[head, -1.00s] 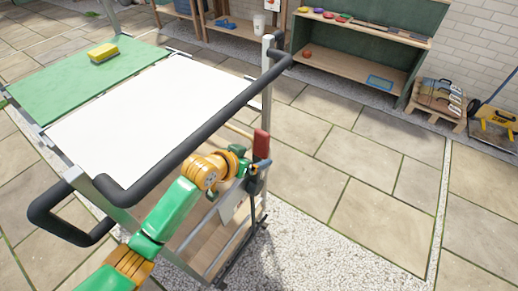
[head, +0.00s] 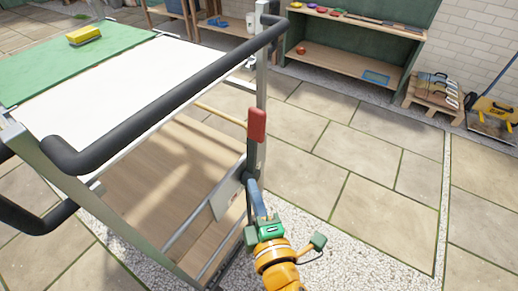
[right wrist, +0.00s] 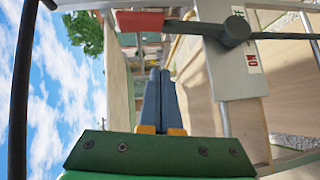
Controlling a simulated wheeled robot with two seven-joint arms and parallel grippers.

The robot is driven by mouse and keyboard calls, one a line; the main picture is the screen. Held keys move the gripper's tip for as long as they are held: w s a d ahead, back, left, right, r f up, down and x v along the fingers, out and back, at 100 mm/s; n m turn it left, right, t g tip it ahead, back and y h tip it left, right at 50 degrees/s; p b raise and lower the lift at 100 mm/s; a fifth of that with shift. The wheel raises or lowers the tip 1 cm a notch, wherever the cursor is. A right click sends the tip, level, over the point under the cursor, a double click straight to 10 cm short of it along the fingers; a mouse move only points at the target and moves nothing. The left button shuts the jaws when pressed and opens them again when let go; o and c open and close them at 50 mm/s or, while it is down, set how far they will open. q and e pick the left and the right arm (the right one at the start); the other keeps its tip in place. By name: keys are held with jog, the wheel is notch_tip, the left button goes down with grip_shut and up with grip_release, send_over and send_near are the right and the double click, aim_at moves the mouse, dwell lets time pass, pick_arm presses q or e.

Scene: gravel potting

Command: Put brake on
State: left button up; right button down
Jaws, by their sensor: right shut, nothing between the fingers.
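The brake lever with its red grip (head: 257,124) stands upright at the near right corner of the trolley (head: 150,180). In the right wrist view the red grip (right wrist: 139,22) lies across the top, joined to a dark round pivot (right wrist: 236,29) on a pale plate (right wrist: 232,70) with red lettering. My right gripper (head: 254,188) is shut and empty, its blue-grey fingers just below the red grip, close to the lever's lower part. The fingers (right wrist: 160,75) point up at the lever in the wrist view; I cannot tell whether they touch it. My left gripper is out of view.
A black push handle (head: 165,100) runs across the trolley's near end. A yellow brush or sponge (head: 85,36) lies on its green top. A shelf unit (head: 345,60) and a small pallet (head: 432,95) stand at the back. Paving right of the trolley is clear.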

notch_tip(320, 180, up, 3)
jog(key=d+t, duration=0.1)
jog(key=p, duration=0.1)
send_near(256, 128)
jog(key=w+a, duration=0.2)
jog(key=a, duration=0.1)
jog(key=w, duration=0.1)
jog(key=w+d, duration=0.1)
jog(key=w, duration=0.1)
jog(key=shift+d+h+p, duration=0.15)
jog(key=shift+h+p, duration=0.15)
jog(key=shift+p, duration=0.1)
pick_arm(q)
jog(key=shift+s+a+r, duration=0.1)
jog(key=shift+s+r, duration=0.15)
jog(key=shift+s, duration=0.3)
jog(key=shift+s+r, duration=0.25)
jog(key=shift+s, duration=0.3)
pick_arm(e)
jog(key=shift+w+d+f, duration=0.15)
jog(key=shift+w+d, duration=0.15)
jog(key=shift+w, duration=0.05)
